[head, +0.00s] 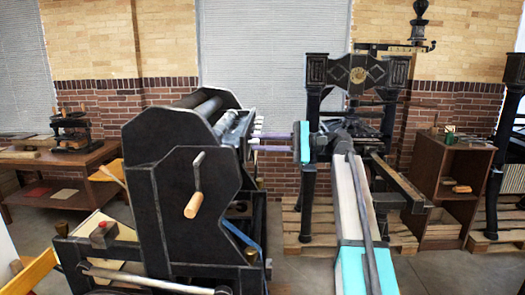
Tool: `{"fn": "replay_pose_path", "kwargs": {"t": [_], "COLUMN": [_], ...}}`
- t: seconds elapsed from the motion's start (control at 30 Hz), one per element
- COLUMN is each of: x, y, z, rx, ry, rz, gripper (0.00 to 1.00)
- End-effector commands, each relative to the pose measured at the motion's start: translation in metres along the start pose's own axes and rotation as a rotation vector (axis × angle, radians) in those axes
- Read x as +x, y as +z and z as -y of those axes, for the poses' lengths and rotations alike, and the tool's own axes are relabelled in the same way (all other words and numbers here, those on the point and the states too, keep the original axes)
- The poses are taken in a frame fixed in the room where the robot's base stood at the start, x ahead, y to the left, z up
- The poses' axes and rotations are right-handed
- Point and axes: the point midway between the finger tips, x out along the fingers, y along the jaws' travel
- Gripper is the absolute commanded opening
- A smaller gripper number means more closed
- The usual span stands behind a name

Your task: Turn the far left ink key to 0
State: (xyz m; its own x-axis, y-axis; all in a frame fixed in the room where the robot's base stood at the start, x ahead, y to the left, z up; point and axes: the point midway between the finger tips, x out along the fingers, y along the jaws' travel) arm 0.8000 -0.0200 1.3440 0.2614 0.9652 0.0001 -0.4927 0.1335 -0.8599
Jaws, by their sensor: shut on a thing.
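My gripper (256,141) reaches left from my white and cyan arm to the right side of the black press (170,215). Its two slim fingers point at the press's upper right edge, level with the ink fountain (232,128). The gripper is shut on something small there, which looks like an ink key. The key itself is too small and too covered by the fingertips and press frame to make out. I cannot read its number or tell its angle. The other ink keys are also not clear from here.
The press's crank with a wooden handle (193,199) sticks out towards me. A tall black iron press (357,72) stands behind my arm on a pallet (290,228). A wooden cabinet (453,200) is at right and a wooden bench (60,170) at left.

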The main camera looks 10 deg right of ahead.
Motion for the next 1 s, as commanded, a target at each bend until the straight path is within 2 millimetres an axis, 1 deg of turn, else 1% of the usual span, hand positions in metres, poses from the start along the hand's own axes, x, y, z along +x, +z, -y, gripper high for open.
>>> {"fn": "replay_pose_path", "kwargs": {"t": [0.03, 0.7, 1.0], "x": [-0.0004, -0.0001, 0.0001], "y": [-0.0025, -0.0023, -0.0014], "z": [-0.0040, -0.0039, -0.0030], "rx": [-0.044, -0.680, -0.926], "ry": [0.002, 0.003, 0.003], "rz": [0.001, 0.002, 0.003], "gripper": [0.00, 0.00, 0.00]}}
